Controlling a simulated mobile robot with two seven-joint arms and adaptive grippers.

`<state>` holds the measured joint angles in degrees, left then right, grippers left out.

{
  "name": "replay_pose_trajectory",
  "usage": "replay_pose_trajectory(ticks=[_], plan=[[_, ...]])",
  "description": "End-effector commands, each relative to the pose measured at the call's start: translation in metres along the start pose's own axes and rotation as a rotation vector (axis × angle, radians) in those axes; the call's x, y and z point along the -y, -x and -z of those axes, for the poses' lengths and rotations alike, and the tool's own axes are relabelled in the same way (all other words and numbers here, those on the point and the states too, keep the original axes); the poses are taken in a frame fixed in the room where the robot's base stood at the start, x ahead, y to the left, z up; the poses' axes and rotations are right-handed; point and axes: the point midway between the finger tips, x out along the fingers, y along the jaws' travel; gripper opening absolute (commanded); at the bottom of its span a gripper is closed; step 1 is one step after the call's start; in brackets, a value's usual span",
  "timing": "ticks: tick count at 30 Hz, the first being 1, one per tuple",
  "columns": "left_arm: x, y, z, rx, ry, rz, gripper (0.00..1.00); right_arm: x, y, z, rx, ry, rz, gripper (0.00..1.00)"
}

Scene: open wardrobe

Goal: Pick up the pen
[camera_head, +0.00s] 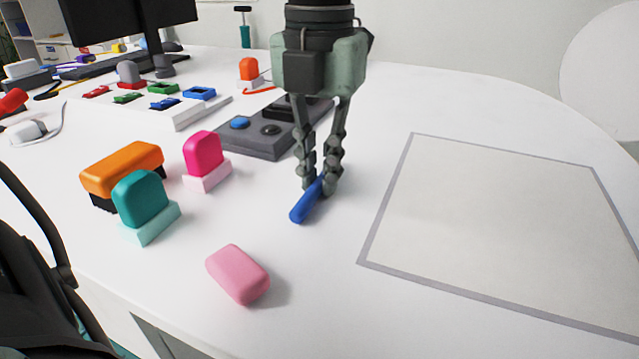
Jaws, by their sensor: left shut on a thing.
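The pen, a thick blue stick (303,208), is at the middle of the white table in the head view. My left gripper (319,187) reaches down from the top and is shut on the pen's far end. The near end sticks out toward the lower left, at or just above the table; I cannot tell if it touches. The fingertips hide the far end. My right gripper is not in view.
A grey panel with a blue button (240,123) stands just behind the gripper. Pink (238,275), magenta (203,155), teal (141,200) and orange (122,170) blocks lie to the left. A grey-framed mat (500,235) lies bare at right.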

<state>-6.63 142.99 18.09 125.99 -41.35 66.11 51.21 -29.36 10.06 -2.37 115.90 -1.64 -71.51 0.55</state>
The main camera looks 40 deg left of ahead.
Motion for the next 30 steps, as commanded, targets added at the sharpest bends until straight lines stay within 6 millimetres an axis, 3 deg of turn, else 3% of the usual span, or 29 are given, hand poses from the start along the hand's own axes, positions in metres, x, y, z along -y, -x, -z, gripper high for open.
replay_pose_trajectory(ticks=[23,30], plan=[[0.0,0.002,0.0,0.001,0.0,0.0,0.0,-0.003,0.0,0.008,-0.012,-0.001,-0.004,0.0],[0.0,0.025,-0.001,0.004,0.0,0.0,0.0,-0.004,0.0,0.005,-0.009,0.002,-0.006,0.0]])
